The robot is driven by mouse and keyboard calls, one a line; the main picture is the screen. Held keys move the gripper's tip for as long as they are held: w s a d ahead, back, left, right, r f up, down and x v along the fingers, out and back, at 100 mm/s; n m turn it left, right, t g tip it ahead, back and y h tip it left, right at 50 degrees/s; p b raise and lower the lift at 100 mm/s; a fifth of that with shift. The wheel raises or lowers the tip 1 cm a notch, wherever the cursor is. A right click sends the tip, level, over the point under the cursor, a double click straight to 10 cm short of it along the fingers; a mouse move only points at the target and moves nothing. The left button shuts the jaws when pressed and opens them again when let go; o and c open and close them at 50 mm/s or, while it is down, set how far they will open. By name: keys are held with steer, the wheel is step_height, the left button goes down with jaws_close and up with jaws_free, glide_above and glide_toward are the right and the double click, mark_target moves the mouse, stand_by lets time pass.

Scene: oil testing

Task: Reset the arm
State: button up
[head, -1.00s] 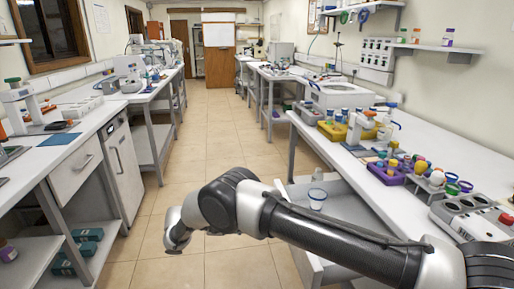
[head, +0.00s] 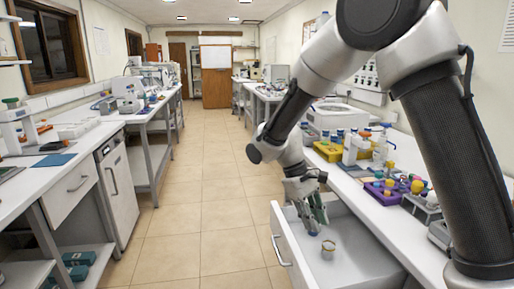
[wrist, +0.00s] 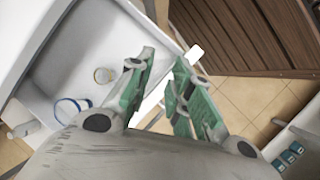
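My arm arches over the right bench in the head view. My gripper (head: 316,226) points down above the open drawer (head: 368,262) at its aisle side. The green-padded fingers also show in the wrist view (wrist: 164,62), apart with nothing held between them. A small cup with a yellowish rim (head: 328,251) stands in the drawer, just right of the fingers; it also shows in the wrist view (wrist: 103,75). A blue-rimmed cup (wrist: 72,110) is beside it in the wrist view; the gripper largely hides it in the head view.
The right bench carries a yellow rack (head: 328,152), a purple rack (head: 380,196) and bottles close to my arm. The left bench (head: 75,172) holds instruments and has a cabinet below. The tiled aisle (head: 195,200) between the benches is clear.

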steer(key=s+d+r+m+t+y, duration=0.4)
steer(key=s+d+r+m+t, duration=0.3)
steer(key=s+d+r, duration=1.1)
steer(key=d, duration=0.2)
steer(key=shift+d+y, duration=0.3)
